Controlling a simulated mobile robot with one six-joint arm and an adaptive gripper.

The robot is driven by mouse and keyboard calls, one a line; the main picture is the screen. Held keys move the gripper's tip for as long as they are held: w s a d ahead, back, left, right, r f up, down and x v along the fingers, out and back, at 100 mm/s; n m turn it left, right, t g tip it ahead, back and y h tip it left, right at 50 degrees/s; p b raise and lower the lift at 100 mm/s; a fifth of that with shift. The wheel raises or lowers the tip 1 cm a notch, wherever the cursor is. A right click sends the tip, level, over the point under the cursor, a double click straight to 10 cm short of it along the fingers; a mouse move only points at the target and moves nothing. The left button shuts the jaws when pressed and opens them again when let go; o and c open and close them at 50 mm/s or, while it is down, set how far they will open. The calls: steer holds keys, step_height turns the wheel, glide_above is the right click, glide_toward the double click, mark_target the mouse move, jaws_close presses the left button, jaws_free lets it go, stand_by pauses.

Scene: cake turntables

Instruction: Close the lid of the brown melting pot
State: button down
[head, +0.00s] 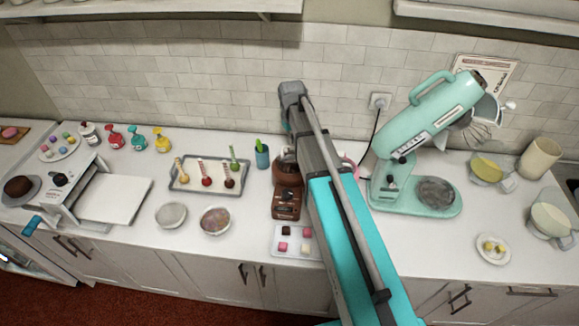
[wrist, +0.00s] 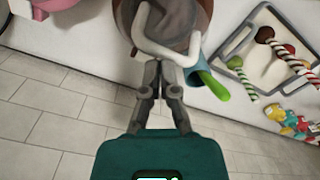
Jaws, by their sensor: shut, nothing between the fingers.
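The brown melting pot (head: 287,203) stands on the counter left of my arm in the head view, its upper part partly covered by the arm. In the wrist view its round brown and grey top (wrist: 188,14) is cut off by the upper edge. A pale curved handle (wrist: 166,46) shows at that top. I cannot tell how far the lid is tilted. My gripper (wrist: 160,68) has its fingers together and empty at the handle, touching it or very close. In the head view the fingers are hidden behind my arm.
A blue cup with a green item (head: 262,153) stands just left of the pot. A tray of cake pops (head: 212,190) lies further left. A plate of small cakes (head: 284,246) lies in front. The teal mixer (head: 415,125) stands right; the tiled wall (head: 230,80) is close behind.

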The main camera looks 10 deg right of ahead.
mark_target(290, 157)
steer(key=shift+s+f, duration=0.1)
steer(key=shift+s+a+f+b, duration=0.25)
steer(key=shift+s+f+b, duration=0.2)
steer(key=shift+s+b, duration=0.15)
steer(key=shift+s+a+f+b, duration=0.15)
steer(key=shift+s+f+b, duration=0.4)
steer(key=shift+f+b, duration=0.15)
stand_by(0.5)
steer(key=shift+s+a+f+b, duration=0.15)
steer(key=shift+s+f+b, duration=0.25)
steer(key=shift+f+b, duration=0.3)
steer(key=shift+r+p, duration=3.1)
